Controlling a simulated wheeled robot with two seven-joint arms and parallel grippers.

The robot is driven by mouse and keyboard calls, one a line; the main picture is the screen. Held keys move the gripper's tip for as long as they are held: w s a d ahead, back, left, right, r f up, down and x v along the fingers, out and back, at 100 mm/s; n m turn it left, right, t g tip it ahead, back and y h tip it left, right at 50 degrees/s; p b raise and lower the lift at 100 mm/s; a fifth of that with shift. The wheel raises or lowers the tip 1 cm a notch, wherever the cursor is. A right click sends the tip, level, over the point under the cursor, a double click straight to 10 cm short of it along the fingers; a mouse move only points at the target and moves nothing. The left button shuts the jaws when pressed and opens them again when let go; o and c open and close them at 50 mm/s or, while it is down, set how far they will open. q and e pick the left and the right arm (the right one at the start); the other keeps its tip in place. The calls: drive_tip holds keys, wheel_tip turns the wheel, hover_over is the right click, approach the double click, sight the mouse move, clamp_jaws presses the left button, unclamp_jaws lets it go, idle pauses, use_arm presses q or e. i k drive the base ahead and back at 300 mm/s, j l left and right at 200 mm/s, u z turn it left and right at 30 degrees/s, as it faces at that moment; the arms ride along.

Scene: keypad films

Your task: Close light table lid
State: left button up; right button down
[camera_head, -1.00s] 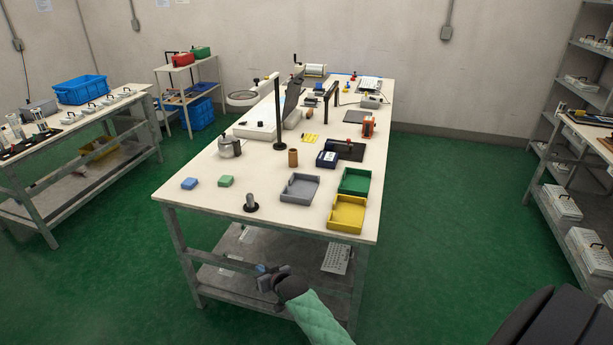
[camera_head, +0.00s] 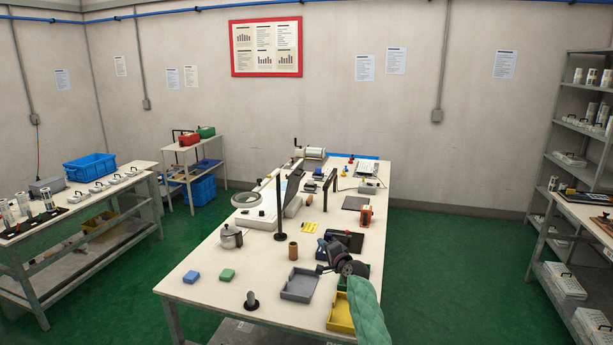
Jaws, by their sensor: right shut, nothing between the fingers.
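The light table (camera_head: 262,215) is a low white box on the left middle of the long workbench. Its dark lid (camera_head: 292,191) stands raised and tilted along the box's right side. A ring magnifier (camera_head: 246,200) and a black post (camera_head: 280,209) partly cover the box. My right gripper (camera_head: 323,267) is shut and empty, above the near right part of the bench by the trays. It is apart from the lid, nearer to me and to its right. My left gripper is out of view.
A grey tray (camera_head: 299,285) and a yellow tray (camera_head: 341,315) lie at the near right; a green tray is mostly hidden by my arm. A metal pot (camera_head: 231,237) and a brown cup (camera_head: 293,251) stand near the light table. Bare benchtop (camera_head: 205,302) shows at the near left.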

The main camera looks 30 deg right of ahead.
sight(294, 178)
drive_tip(key=i+l, duration=1.6)
drive_tip(key=l, duration=0.15)
